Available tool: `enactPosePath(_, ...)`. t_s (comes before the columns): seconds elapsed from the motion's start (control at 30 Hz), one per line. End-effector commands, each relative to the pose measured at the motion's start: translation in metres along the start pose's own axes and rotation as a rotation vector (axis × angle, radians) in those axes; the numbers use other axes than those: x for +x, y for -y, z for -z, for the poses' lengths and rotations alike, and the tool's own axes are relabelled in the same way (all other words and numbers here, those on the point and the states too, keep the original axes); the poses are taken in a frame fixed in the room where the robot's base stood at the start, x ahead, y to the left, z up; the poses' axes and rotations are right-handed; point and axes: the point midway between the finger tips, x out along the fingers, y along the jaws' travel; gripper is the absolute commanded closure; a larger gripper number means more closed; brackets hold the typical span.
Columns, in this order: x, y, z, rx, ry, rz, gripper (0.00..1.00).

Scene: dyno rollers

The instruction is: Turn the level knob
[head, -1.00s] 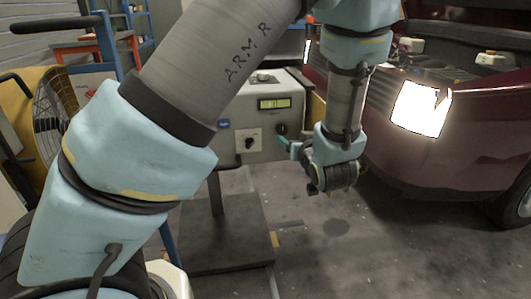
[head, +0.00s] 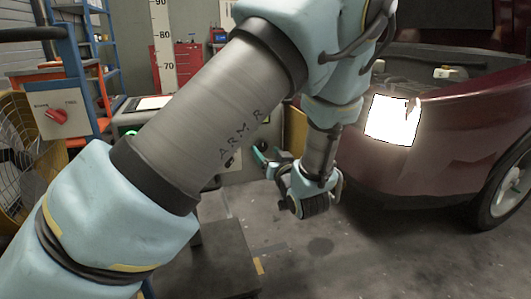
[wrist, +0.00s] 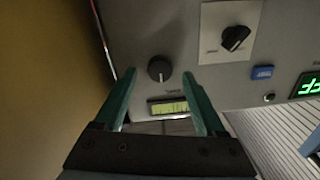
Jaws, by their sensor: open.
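A small round black knob (wrist: 159,68) sits on a grey control panel (wrist: 150,25). A blurred label and a lit yellow-green display (wrist: 168,107) lie just below it in the wrist view. My gripper (wrist: 159,77) is open and empty, its green fingertips on either side of the knob in the picture. I cannot tell whether they touch it. A larger black selector knob (wrist: 235,38) sits on a white plate to the right. In the head view, my gripper (head: 262,157) is beside the grey box (head: 240,170), which my arm mostly hides, including the knob.
A dark red car (head: 440,150) with a bright headlight stands on the right. A yellow fan (head: 18,150) and a white plate with a red knob (head: 57,116) are at left. A blue button (wrist: 262,72) is on the panel. Floor (head: 340,255) is open in front of the car.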

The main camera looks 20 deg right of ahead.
Motion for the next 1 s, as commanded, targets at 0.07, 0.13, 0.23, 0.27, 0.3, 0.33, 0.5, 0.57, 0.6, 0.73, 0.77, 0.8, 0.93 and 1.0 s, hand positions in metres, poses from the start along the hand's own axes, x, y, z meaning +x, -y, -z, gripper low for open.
enactPosePath(0.07, 0.0071, 0.0007, -0.0009, 0.0, 0.001, 0.002, 0.28)
enactPosePath(0.13, 0.0105, 0.0006, -0.0007, 0.001, 0.001, 0.001, 0.28)
enactPosePath(0.23, 0.0126, 0.0004, -0.0004, 0.001, 0.0, 0.0, 0.28)
enactPosePath(0.27, 0.0127, 0.0004, -0.0003, 0.001, 0.0, 0.0, 0.28)
enactPosePath(0.3, 0.0128, 0.0003, -0.0003, 0.001, 0.0, 0.0, 0.28)
enactPosePath(0.33, 0.0127, 0.0004, -0.0003, 0.001, 0.001, 0.0, 0.28)
enactPosePath(0.5, 0.0125, 0.0004, -0.0003, 0.001, 0.001, 0.0, 0.34)
enactPosePath(0.57, 0.0124, 0.0004, -0.0003, 0.001, 0.001, 0.0, 0.41)
enactPosePath(0.6, 0.0124, 0.0004, -0.0004, 0.001, 0.001, 0.0, 0.45)
enactPosePath(0.73, 0.0123, 0.0004, -0.0004, 0.001, 0.001, 0.0, 0.6)
enactPosePath(0.77, 0.0123, 0.0004, -0.0003, 0.001, 0.001, 0.0, 0.64)
enactPosePath(0.8, 0.0123, 0.0005, -0.0003, 0.001, 0.001, 0.0, 0.68)
enactPosePath(0.93, 0.0123, 0.0005, -0.0004, 0.001, 0.001, 0.0, 0.83)
enactPosePath(1.0, 0.0123, 0.0005, -0.0004, 0.001, 0.001, 0.0, 0.91)
